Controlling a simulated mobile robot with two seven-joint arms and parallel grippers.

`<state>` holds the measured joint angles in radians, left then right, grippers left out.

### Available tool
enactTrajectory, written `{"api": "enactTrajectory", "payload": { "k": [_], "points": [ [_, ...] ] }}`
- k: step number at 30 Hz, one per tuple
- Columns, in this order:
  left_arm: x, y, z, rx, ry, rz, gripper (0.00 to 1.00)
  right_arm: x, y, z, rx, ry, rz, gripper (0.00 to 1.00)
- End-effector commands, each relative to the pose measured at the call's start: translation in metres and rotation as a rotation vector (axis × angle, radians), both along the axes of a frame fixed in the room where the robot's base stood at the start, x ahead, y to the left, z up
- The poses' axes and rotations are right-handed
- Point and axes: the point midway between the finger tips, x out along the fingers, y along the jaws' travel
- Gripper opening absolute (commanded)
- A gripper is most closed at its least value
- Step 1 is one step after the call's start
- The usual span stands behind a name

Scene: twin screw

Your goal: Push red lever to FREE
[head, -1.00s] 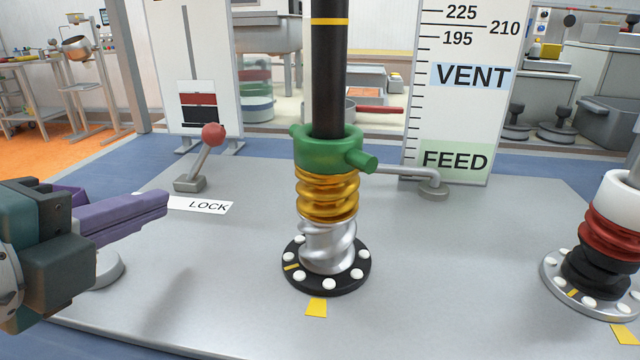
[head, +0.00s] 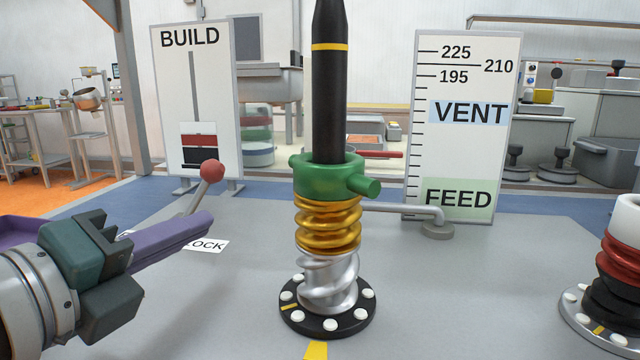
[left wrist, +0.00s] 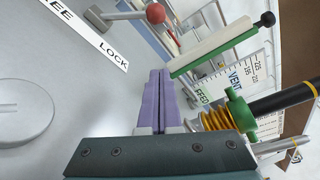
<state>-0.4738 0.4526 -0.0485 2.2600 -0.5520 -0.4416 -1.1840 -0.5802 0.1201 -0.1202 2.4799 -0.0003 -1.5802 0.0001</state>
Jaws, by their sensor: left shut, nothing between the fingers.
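The red lever is a grey rod with a red ball (head: 212,171) on top, left of the centre in the head view. It leans right, toward the LOCK end of the white label strip (head: 212,247). My left gripper (head: 210,218) is shut and empty, its purple fingers just in front of the lever and hiding its base. In the left wrist view the fingers (left wrist: 160,75) point toward the ball (left wrist: 155,13), apart from it. That view shows LOCK and part of another word ending in EE on the strip (left wrist: 85,30). My right gripper is out of view.
A green collar (head: 330,173) on a gold and silver screw, with a black rod, stands right of the lever. A BUILD board (head: 170,70) and a VENT/FEED board (head: 465,150) stand behind. A second screw (head: 620,250) is at the right edge. Grey tabletop lies between.

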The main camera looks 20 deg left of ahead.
Motion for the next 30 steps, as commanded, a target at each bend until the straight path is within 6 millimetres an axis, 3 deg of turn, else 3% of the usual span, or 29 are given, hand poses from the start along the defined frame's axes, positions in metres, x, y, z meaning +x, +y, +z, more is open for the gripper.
{"api": "enactTrajectory", "payload": {
  "k": [11, 18, 30],
  "points": [
    [0.068, 0.004, -0.006, 0.003, -0.002, 0.001, 0.0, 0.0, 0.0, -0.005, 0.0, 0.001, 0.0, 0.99],
    [0.074, 0.031, 0.008, 0.002, 0.001, -0.001, 0.0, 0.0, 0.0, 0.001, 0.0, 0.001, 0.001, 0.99],
    [0.075, 0.036, 0.01, 0.0, 0.001, 0.0, 0.0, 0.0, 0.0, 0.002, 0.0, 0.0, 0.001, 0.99]
  ]
}}
